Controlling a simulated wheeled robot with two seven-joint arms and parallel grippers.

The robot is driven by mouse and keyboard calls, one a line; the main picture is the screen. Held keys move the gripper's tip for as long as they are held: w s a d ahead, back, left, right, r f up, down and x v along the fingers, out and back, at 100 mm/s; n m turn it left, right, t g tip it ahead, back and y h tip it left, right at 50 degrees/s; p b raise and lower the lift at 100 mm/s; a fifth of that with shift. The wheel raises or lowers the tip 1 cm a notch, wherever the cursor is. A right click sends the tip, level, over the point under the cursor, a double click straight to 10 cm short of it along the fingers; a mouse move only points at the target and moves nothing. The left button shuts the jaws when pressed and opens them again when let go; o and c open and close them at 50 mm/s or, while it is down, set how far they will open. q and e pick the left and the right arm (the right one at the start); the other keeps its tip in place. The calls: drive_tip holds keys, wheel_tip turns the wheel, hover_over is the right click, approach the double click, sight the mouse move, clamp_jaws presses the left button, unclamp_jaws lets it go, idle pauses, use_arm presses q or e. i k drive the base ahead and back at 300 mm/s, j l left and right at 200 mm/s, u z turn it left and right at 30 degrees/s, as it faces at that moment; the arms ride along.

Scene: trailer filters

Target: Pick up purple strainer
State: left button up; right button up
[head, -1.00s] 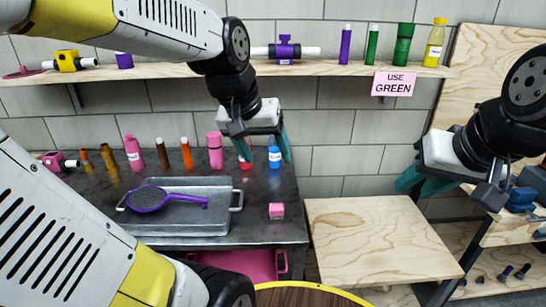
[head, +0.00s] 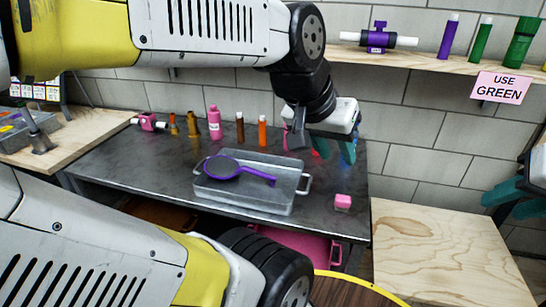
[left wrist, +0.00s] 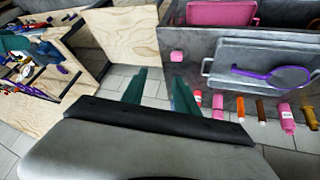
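The purple strainer (head: 222,167) lies in a grey metal tray (head: 262,203) on the dark table, its handle pointing right. In the left wrist view the strainer (left wrist: 290,78) lies in the tray at the right. My left gripper (head: 334,150) is above the table's back right, to the right of the strainer and apart from it. Its teal fingers are spread and empty, as the left wrist view shows (left wrist: 160,92). My right gripper (head: 515,198) is at the right edge, partly cut off; its two teal fingers look apart, with nothing seen between them.
Several bottles, including a pink one (head: 215,122) and an orange one (head: 262,131), stand along the table's back. A pink block (head: 342,202) sits right of the tray. A wall shelf (head: 420,56) runs above. A pink bin (head: 300,247) is under the table. The wooden top (head: 440,250) is bare.

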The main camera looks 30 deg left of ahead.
sight(220, 166)
drive_tip(key=u, duration=1.55)
drive_tip(key=i+l, duration=0.1)
drive_tip(key=i, duration=0.2)
drive_tip(key=i+l, duration=0.15)
drive_tip(key=i, duration=0.15)
drive_tip(key=j+u, duration=0.05)
